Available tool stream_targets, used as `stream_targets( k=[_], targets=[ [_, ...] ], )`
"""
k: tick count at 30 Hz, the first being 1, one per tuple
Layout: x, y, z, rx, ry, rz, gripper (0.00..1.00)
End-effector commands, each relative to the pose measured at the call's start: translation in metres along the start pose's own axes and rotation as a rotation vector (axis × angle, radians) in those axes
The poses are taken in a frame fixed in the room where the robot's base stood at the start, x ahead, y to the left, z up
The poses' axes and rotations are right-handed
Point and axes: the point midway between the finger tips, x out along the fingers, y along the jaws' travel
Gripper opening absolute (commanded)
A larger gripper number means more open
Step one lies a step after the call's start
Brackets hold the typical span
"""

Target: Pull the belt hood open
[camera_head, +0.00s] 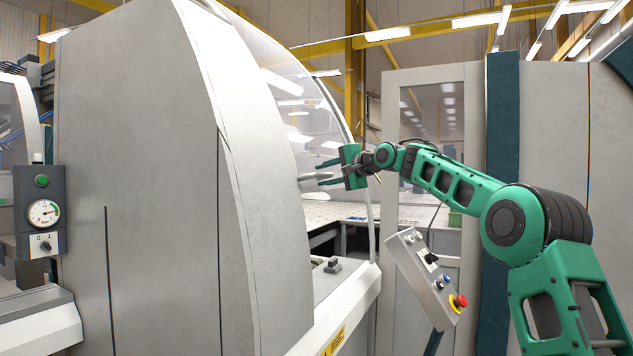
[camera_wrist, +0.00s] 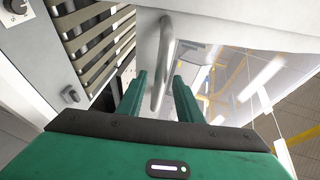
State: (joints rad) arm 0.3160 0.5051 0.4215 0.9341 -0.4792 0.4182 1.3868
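The hood (camera_head: 285,85) is a large curved cover with a clear panel, on the grey machine in the middle of the head view. A bent metal bar handle (camera_wrist: 165,50) is fixed to a pale surface in the wrist view. My gripper (camera_head: 325,172) reaches from the right to the hood's edge, with its fingers pointing left. In the wrist view my gripper (camera_wrist: 160,92) is open, and the handle's near end shows between the two green fingers with gaps at both sides. I cannot tell how deep the bar lies between them.
A tilted control box (camera_head: 430,275) with a red stop button stands below my arm. A gauge panel (camera_head: 42,212) is at the far left. A tall grey cabinet (camera_head: 555,120) stands behind my arm. Grey slats (camera_wrist: 95,40) show in the wrist view.

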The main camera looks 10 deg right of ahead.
Motion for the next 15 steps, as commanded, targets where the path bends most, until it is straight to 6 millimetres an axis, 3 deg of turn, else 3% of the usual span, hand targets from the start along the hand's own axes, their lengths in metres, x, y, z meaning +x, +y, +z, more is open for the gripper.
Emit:
stream_targets(
  k=[9,15],
  targets=[
    [-0.056,0.000,0.000,-0.001,0.002,0.001,0.33],
    [-0.077,-0.001,0.002,0.000,-0.002,0.001,0.33]
  ],
)
